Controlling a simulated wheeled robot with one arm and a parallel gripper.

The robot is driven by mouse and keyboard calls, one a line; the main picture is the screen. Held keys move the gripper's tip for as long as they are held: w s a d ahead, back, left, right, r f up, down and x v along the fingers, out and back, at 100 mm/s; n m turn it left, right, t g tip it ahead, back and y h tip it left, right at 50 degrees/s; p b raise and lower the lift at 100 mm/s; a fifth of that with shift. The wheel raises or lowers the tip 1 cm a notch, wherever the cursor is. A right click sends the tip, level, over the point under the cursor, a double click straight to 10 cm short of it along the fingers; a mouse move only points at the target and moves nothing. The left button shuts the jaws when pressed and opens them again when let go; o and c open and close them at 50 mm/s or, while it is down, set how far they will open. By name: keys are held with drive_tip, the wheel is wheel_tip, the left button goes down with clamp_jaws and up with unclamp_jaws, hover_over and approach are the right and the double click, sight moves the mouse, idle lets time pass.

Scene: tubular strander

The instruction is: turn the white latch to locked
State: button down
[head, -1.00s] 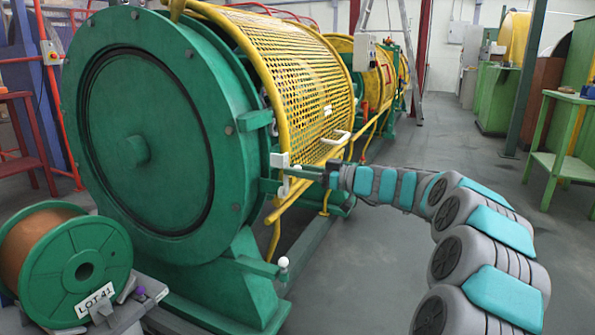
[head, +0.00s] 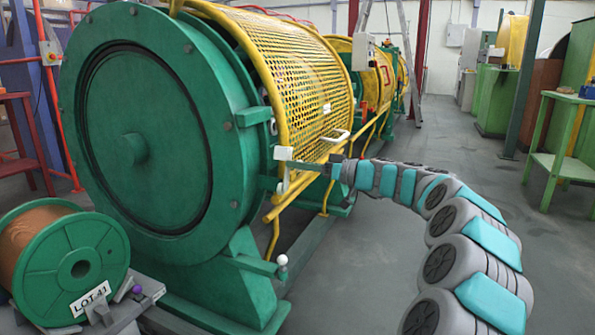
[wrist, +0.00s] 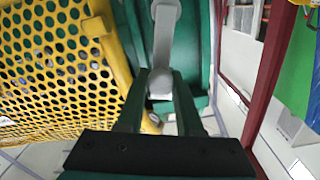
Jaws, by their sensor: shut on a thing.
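The white latch (head: 284,154) is on the green bracket at the right side of the big green drum end, beside the yellow mesh guard. In the wrist view its pale lever (wrist: 165,40) runs from the top of the picture down to a round knob. My gripper (head: 295,166) reaches the latch from the right. In the wrist view my gripper (wrist: 160,82) is shut on the latch lever at its knob, one dark finger on each side. The fingers partly cover the latch in the head view, and its exact angle is hard to tell.
The yellow mesh guard (head: 285,70) with a white handle (head: 336,137) is close behind the latch. Yellow rails run below it. A separate white ball knob (head: 282,261) stands on the green base. A copper-wound spool (head: 35,235) is at left.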

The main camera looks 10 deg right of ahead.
drive_tip(key=shift+w+d+m, duration=0.2)
drive_tip(key=shift+w+m, duration=0.1)
drive_tip(key=shift+m, duration=0.2)
drive_tip(key=w+d+f+m+p, duration=0.2)
drive_tip(key=f+m+p, duration=0.5)
drive_tip(key=m, duration=0.6)
drive_tip(key=shift+w+d+m, duration=0.35)
drive_tip(key=shift+w+m, duration=0.05)
drive_tip(key=shift+w, duration=0.45)
drive_tip(key=c, duration=0.6)
unclamp_jaws()
drive_tip(key=shift+o, duration=0.2)
drive_tip(key=v, duration=0.7)
drive_tip(key=shift+s+d, duration=0.25)
drive_tip(key=shift+d, duration=0.05)
drive_tip(key=shift+f, duration=0.1)
